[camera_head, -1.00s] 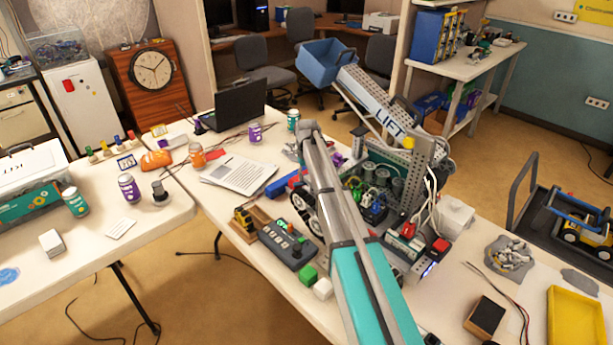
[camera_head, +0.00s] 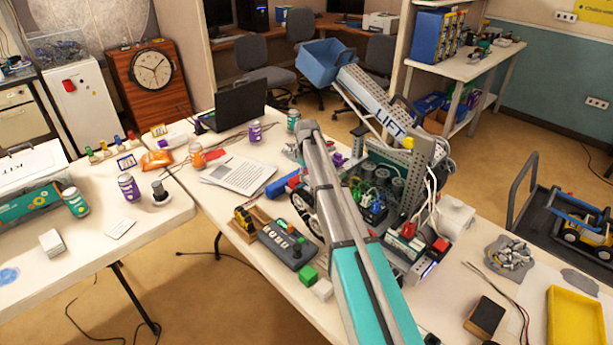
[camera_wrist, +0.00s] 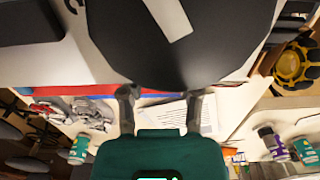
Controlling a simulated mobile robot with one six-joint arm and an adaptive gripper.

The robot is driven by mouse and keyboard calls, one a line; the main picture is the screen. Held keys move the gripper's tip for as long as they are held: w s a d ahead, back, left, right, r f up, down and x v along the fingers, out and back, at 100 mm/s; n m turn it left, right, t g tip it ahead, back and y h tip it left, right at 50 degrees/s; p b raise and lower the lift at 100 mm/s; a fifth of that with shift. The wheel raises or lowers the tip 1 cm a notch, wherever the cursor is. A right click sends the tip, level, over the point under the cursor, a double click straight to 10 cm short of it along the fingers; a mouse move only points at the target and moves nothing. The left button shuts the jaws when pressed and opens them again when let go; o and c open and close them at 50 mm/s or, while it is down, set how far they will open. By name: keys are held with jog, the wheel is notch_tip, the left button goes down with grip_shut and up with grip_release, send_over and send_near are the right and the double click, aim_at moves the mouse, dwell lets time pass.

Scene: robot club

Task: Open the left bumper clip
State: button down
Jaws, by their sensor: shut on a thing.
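The robot on the bench (camera_head: 385,175) has a tall grey column and a lift arm marked LIFT (camera_head: 390,122). A red and blue bar, seemingly its bumper, shows at its left side (camera_head: 285,184) beside my arm. My arm covers much of that side in the head view, and my gripper is hidden there. In the wrist view my gripper (camera_wrist: 161,92) has its two fingers apart, with their tips against the lower edge of a large dark part (camera_wrist: 185,50). The red and blue bar (camera_wrist: 78,98) runs behind the fingers. The left bumper clip itself cannot be made out clearly.
A yellow tray (camera_head: 575,318) is at the lower right, with loose wires nearby.

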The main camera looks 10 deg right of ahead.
jog(key=c, duration=0.6)
grip_release()
jog(key=shift+m, duration=0.4)
jog(key=m, duration=0.6)
jog(key=shift+r+m+p, duration=0.25)
jog(key=shift+m+p, duration=0.05)
notch_tip(320, 180, up, 13)
jog(key=p, duration=1.3)
jog(key=shift+r, duration=0.15)
